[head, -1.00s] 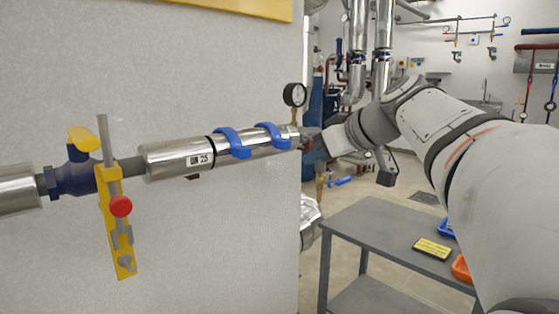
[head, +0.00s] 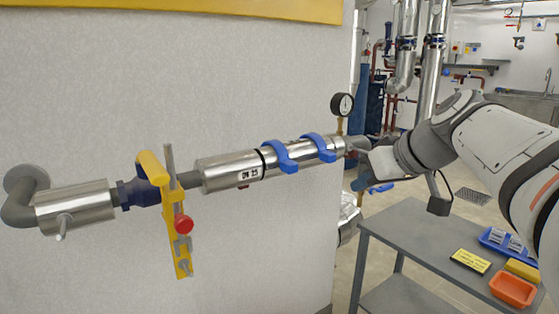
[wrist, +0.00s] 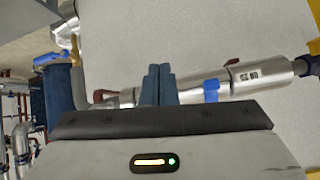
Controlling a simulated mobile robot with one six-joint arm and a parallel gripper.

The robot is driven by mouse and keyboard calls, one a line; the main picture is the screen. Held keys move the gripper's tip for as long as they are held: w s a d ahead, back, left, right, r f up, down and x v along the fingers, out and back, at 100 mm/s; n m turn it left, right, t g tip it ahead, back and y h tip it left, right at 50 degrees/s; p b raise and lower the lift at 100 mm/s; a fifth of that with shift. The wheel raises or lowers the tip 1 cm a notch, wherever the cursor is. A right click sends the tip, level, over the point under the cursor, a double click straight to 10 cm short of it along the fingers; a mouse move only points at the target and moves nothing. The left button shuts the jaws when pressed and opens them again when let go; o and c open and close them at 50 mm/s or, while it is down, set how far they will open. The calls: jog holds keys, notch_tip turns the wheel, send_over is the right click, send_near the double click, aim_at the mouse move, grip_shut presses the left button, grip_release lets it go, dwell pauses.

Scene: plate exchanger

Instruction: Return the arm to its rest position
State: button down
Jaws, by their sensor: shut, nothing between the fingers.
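My arm reaches in from the right in the head view. My gripper (head: 358,148) is at the right end of the insulated pipe (head: 230,171), below the pressure gauge (head: 342,104). The wrist view shows the two dark blue-grey fingers (wrist: 158,84) shut together with nothing between them. They overlap the pipe in that view; I cannot tell whether they touch it. Two blue clips (head: 285,157) sit around the pipe's silver sleeve, and a blue part also shows just right of the fingers in the wrist view (wrist: 211,91).
A blue valve with a yellow handle (head: 153,168) and a yellow bracket with a red knob (head: 184,225) are on the pipe at left. A grey table (head: 410,235) below my arm holds a yellow sign (head: 470,261), an orange bin (head: 513,290) and a blue tray (head: 497,238).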

jog(key=s+r+m+g+h+p, duration=0.2)
jog(key=s+p, duration=0.6)
jog(key=p, duration=0.7)
jog(key=s+a+r+m+g+h+p, duration=0.1)
jog(key=s+r+p, duration=0.4)
jog(key=p, duration=0.9)
jog(key=s+m+g+h, duration=0.1)
jog(key=s+g+h, duration=0.1)
jog(key=s, duration=0.1)
jog(key=shift+s+a+m+p, duration=0.3)
jog(key=shift+s+p, duration=0.05)
jog(key=shift+a+r, duration=0.1)
